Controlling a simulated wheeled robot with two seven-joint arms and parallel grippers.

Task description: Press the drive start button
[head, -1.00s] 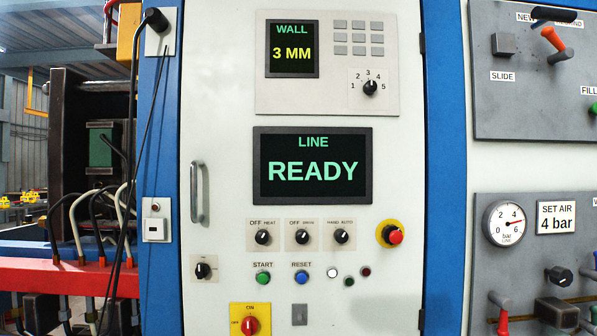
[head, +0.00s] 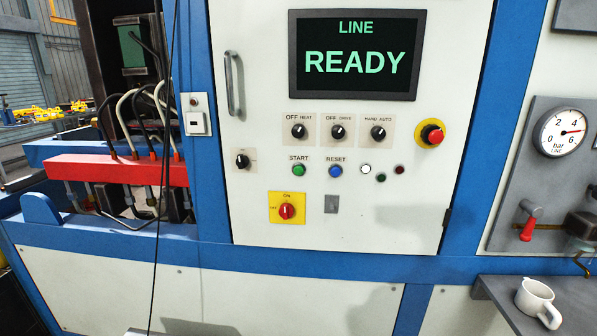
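The green START button (head: 298,170) is on the white cabinet door (head: 270,95), under the label START. The blue RESET button (head: 335,171) is to its right. A row of black selector knobs is above: OFF HEAT (head: 298,131), OFF DRIVE (head: 338,132) and HAND AUTO (head: 378,132). The screen (head: 355,58) reads LINE READY in green. Neither of my grippers is in view.
A red emergency stop (head: 432,134) on a yellow base is at the door's right side. A red rotary switch (head: 286,211) is below START. A white mug (head: 537,302) stands on a grey shelf (head: 500,290) at lower right. A dark cable (head: 163,150) hangs left of the door.

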